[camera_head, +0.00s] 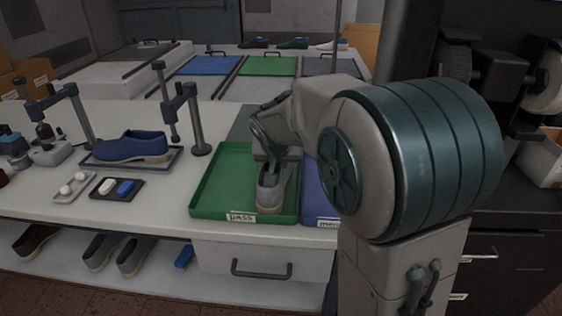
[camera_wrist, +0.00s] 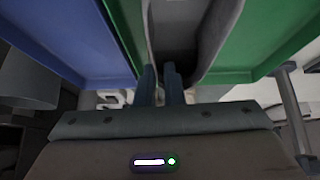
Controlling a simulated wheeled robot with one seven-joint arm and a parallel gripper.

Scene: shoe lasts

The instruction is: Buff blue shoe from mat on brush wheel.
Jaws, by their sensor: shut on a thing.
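The blue shoe (camera_head: 131,146) lies on a grey mat (camera_head: 104,162) on the left part of the bench, its toe to the left. My gripper (camera_head: 270,170) is over the green tray and away from the blue shoe. It is shut on a grey shoe (camera_head: 272,193), which also shows in the wrist view (camera_wrist: 178,42) between and ahead of the fingers (camera_wrist: 160,72). The grey shoe is in the green tray; I cannot tell whether it rests on the tray floor.
The green tray (camera_head: 205,196) labelled "pass" stands beside a blue tray (camera_head: 314,200) that my arm mostly hides. Clamp stands (camera_head: 194,115) rise behind the mat. A small dark tray (camera_head: 117,190) holds a white and a blue block. Several shoes sit on the lower shelf.

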